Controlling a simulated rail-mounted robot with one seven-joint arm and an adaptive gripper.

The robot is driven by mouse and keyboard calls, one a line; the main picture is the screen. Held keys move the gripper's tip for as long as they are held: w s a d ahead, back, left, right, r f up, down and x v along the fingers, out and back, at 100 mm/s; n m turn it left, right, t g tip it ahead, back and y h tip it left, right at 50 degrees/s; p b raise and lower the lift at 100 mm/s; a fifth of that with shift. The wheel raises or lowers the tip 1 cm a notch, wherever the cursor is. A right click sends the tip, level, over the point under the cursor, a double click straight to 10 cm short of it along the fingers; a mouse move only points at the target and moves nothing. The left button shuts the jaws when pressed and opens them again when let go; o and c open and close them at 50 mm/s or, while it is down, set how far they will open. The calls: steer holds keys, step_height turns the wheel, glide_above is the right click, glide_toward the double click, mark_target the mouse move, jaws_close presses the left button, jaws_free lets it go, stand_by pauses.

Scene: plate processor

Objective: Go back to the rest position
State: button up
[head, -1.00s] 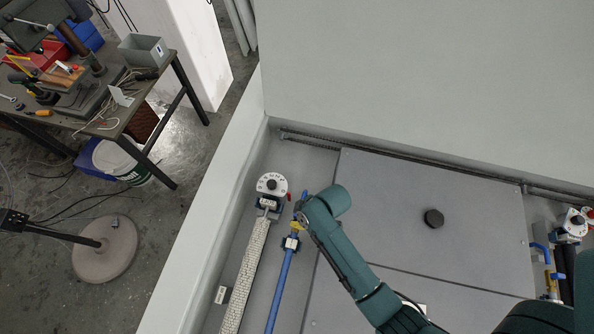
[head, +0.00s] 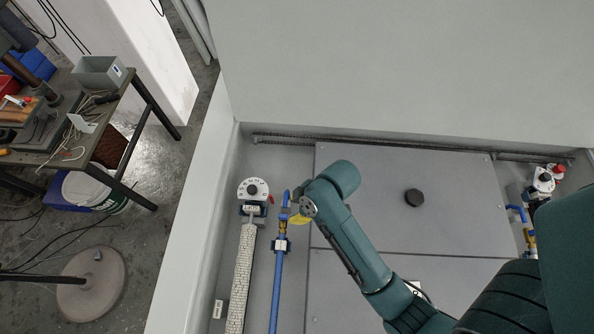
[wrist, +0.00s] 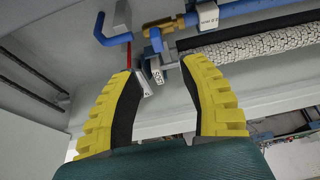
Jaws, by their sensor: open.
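My gripper (wrist: 160,72) is open in the wrist view, with its two yellow ribbed fingers apart and nothing held between them. In the head view only a yellow part of my gripper (head: 299,218) shows, just right of the upper end of a blue pipe (head: 279,275); my green arm hides the rest. In the wrist view the blue pipe with a brass valve (wrist: 163,27) and a white tag passes beyond the fingertips. I cannot tell whether the fingers touch the small metal part between them.
A white-wrapped hose (head: 242,275) with a dial gauge (head: 253,190) runs left of the blue pipe. Grey panels with a black knob (head: 414,198) lie to the right. More valves (head: 541,182) stand at the far right. A cluttered workbench (head: 128,84) stands beyond the wall at the left.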

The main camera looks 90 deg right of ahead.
steer(key=shift+s+r, duration=0.15)
steer(key=shift+r, duration=0.15)
stand_by(0.4)
steer(key=w+a+r+n+t+p, duration=0.2)
steer(key=w+a+r+n+t, duration=0.3)
steer(key=w+r, duration=0.85)
steer(key=w+a+r+n+t+p, duration=0.2)
steer(key=w+a+r, duration=0.5)
steer(key=w+r, duration=0.6)
steer(key=w+a+r+m+t+y+p, duration=0.15)
steer(key=a+r+t, duration=0.3)
steer(key=r, duration=0.75)
steer(key=w+a+r+t, duration=0.25)
steer(key=a+r, duration=0.25)
steer(key=r, duration=0.6)
steer(key=s+d+r+m+t+h, duration=0.1)
steer(key=s+r+m+t, duration=0.2)
steer(key=r, duration=0.4)
steer(key=shift+s+d+m+t, duration=0.35)
steer(key=shift+s+m, duration=0.3)
steer(key=shift+s, duration=0.4)
